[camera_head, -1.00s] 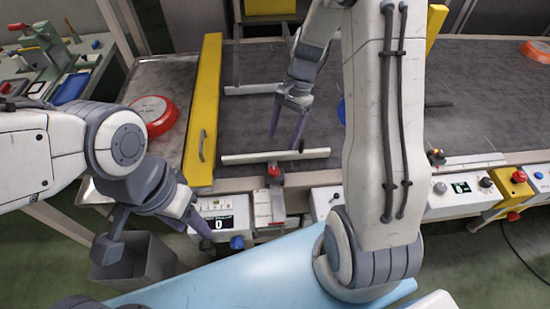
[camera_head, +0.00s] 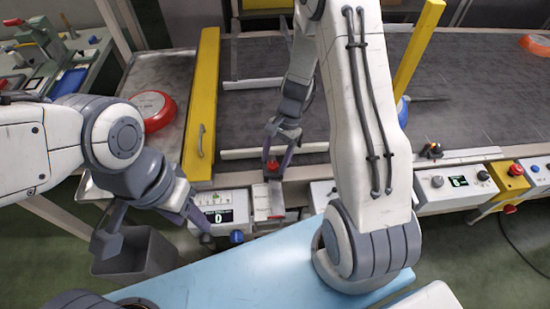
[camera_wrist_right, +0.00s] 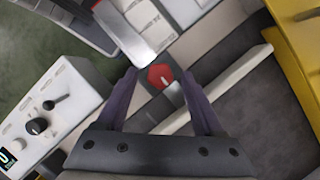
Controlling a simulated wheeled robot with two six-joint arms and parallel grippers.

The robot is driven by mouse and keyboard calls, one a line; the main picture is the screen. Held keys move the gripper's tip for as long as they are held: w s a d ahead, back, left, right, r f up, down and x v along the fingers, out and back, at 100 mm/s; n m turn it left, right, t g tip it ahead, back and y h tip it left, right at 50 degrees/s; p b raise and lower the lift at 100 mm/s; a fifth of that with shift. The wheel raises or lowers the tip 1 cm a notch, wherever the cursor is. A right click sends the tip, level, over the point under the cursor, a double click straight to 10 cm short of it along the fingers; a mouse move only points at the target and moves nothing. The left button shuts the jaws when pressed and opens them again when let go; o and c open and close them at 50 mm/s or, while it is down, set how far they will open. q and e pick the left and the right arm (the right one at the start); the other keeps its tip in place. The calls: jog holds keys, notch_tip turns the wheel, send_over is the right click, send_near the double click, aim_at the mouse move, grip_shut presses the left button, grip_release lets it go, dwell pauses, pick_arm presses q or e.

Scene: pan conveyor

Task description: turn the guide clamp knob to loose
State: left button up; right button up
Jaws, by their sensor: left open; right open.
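The red guide clamp knob (camera_head: 272,166) sits at the belt's near edge, by the end of the near white guide rail (camera_head: 240,153). In the right wrist view the red knob (camera_wrist_right: 160,76) shows between the two fingertips, with a grey bar beside it. My right gripper (camera_head: 279,162) is open over the knob, a finger on each side. I cannot tell whether the fingers touch it. My left gripper (camera_head: 204,230) is open and empty, low by the white display box (camera_head: 215,212), away from the knob.
A yellow barrier (camera_head: 203,100) stands left of the knob beside a red pan (camera_head: 154,109) on a metal tray. A blue pan (camera_head: 403,110) is partly hidden behind my right arm. Control boxes line the near edge. A grey bin (camera_head: 135,255) stands below my left arm.

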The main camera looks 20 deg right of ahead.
grip_shut()
jog(key=shift+n, duration=0.3)
jog(key=n, duration=0.1)
jog(key=n+g+h+p, duration=0.1)
jog(key=n, duration=0.1)
jog(key=shift+w+a+r+n+p, duration=0.1)
jog(key=shift+w+n+p, duration=0.1)
jog(key=shift+n+p, duration=0.1)
jog(key=n+h, duration=0.1)
jog(key=n, duration=0.1)
jog(key=n+g+p, duration=0.1)
jog(key=n, duration=0.1)
jog(key=shift+w+a+n+h, duration=0.1)
jog(key=shift+a+n+h, duration=0.05)
jog(key=shift+n+h, duration=0.2)
jog(key=n, duration=0.1)
jog(key=n+h, duration=0.1)
jog(key=n, duration=0.1)
jog(key=n+h, duration=0.1)
jog(key=n, duration=0.1)
jog(key=shift+a, duration=0.25)
jog(key=shift+a+n+t+h+p, duration=0.2)
jog(key=shift+n+h, duration=0.25)
jog(key=shift+n, duration=0.8)
jog(key=shift+d+n+t+h+p, duration=0.1)
jog(key=shift+n+h+p, duration=0.25)
jog(key=shift+n, duration=0.85)
